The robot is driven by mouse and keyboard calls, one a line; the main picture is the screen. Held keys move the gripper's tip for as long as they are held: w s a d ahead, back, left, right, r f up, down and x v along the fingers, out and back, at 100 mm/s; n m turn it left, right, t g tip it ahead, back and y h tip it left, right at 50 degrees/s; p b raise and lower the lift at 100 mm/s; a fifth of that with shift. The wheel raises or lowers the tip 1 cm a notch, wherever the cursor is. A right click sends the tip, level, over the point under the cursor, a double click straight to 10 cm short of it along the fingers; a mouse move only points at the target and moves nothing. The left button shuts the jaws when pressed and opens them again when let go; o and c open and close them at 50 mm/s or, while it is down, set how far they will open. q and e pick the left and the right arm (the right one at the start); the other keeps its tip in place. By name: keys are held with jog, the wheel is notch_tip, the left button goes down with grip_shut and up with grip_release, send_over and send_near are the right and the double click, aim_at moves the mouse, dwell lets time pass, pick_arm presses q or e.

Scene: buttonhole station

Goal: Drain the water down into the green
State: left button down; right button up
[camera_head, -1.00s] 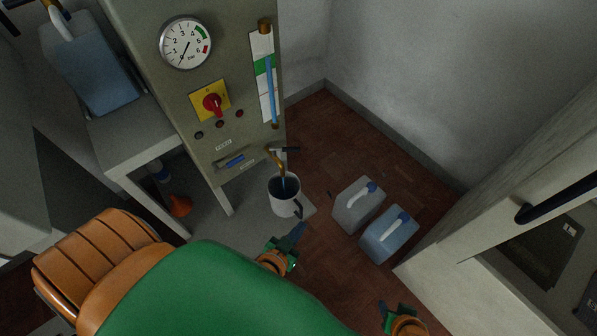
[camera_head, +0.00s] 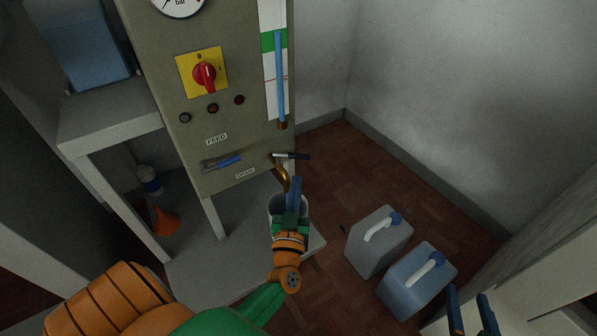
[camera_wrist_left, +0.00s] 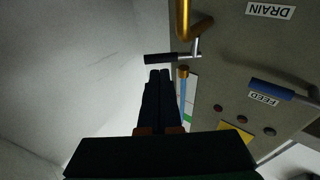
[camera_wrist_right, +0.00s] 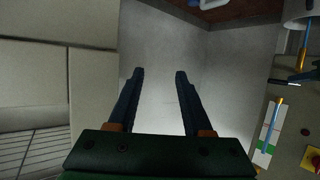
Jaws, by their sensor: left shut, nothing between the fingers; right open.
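The sight glass (camera_head: 281,85) on the panel holds a blue water column that tops out near the upper part of the green band (camera_head: 268,42). The black-handled drain lever (camera_head: 291,155) sits sideways, above the curved brass drain spout (camera_head: 283,180); it also shows in the left wrist view (camera_wrist_left: 160,58). My left gripper (camera_head: 293,182) is shut and empty, just below the lever handle and apart from it. My right gripper (camera_head: 470,298) is open and empty at lower right.
The feed lever (camera_head: 222,163) with a blue handle is left of the drain. A red switch (camera_head: 204,76) is above it. Two jerrycans (camera_head: 380,240) (camera_head: 416,280) stand on the floor at right. An orange funnel (camera_head: 165,221) lies under the bench at left.

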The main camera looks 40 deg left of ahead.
pick_arm(q)
jog(key=b+x, duration=0.1)
jog(key=x, duration=0.4)
pick_arm(e)
notch_tip(320, 180, up, 10)
jog(key=w+a+t+y, duration=0.1)
jog(key=t+y, duration=0.1)
jog(key=t, duration=0.3)
jog(key=shift+w+a+n+t, duration=0.25)
jog(key=shift+a+n+t, duration=0.05)
jog(key=shift+a+t, duration=0.1)
pick_arm(q)
jog(key=shift+w, duration=0.1)
pick_arm(e)
jog(key=shift+r, duration=0.1)
